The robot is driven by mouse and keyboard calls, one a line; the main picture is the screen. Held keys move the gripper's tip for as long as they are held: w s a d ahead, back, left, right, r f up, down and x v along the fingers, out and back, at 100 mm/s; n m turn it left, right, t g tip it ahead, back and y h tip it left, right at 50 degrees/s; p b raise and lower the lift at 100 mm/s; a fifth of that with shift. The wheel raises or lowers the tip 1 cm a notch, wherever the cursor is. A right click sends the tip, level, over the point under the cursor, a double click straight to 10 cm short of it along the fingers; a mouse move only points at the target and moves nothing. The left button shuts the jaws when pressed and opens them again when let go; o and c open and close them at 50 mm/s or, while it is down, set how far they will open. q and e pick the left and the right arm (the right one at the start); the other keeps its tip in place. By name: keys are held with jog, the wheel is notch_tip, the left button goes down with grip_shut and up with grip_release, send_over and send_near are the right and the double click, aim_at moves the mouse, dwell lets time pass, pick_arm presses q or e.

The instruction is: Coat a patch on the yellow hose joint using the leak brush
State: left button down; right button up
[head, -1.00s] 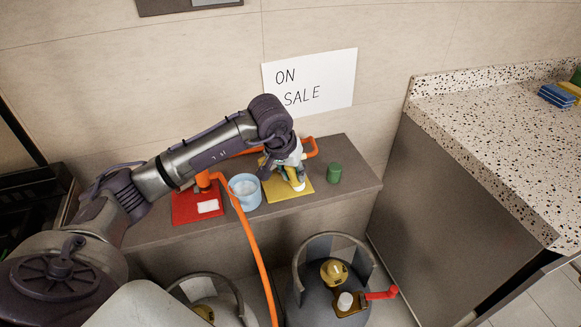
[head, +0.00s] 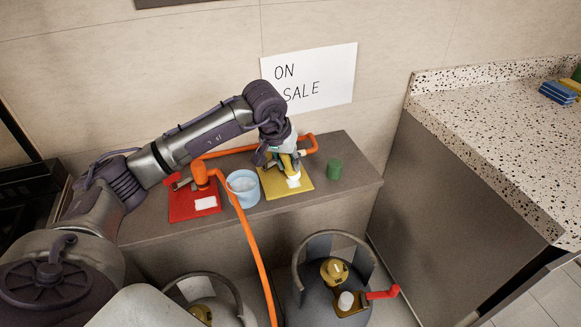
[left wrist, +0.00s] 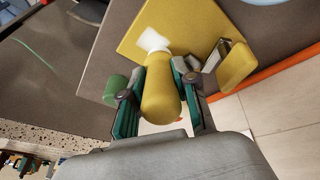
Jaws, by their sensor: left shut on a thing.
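My left gripper (head: 287,165) is above the yellow plate (head: 272,190) on the low shelf, shut on a yellow, rounded handle, apparently the leak brush (left wrist: 160,98). In the left wrist view the handle sits between green finger pads and narrows towards a white patch (left wrist: 153,40). I cannot tell whether this is bristles or a label on the plate, nor whether the tip touches. Yellow and metal parts, apparently of the yellow hose joint (left wrist: 238,66), stand beside the gripper; the arm hides most of it in the head view. My right gripper is not in view.
A red plate (head: 180,208) with an orange hose (head: 258,260) is left, a pale blue cup (head: 243,188) between the plates. A green jar (head: 334,169) stands close right. Gas cylinders (head: 335,275) are in front; a speckled counter (head: 490,130) is right.

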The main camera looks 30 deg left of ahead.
pick_arm(q)
jog(key=shift+s+d, duration=1.3)
jog(key=shift+d, duration=0.15)
jog(key=shift+r, duration=0.1)
notch_tip(320, 180, up, 6)
jog(key=p, duration=0.2)
jog(key=shift+p, duration=0.4)
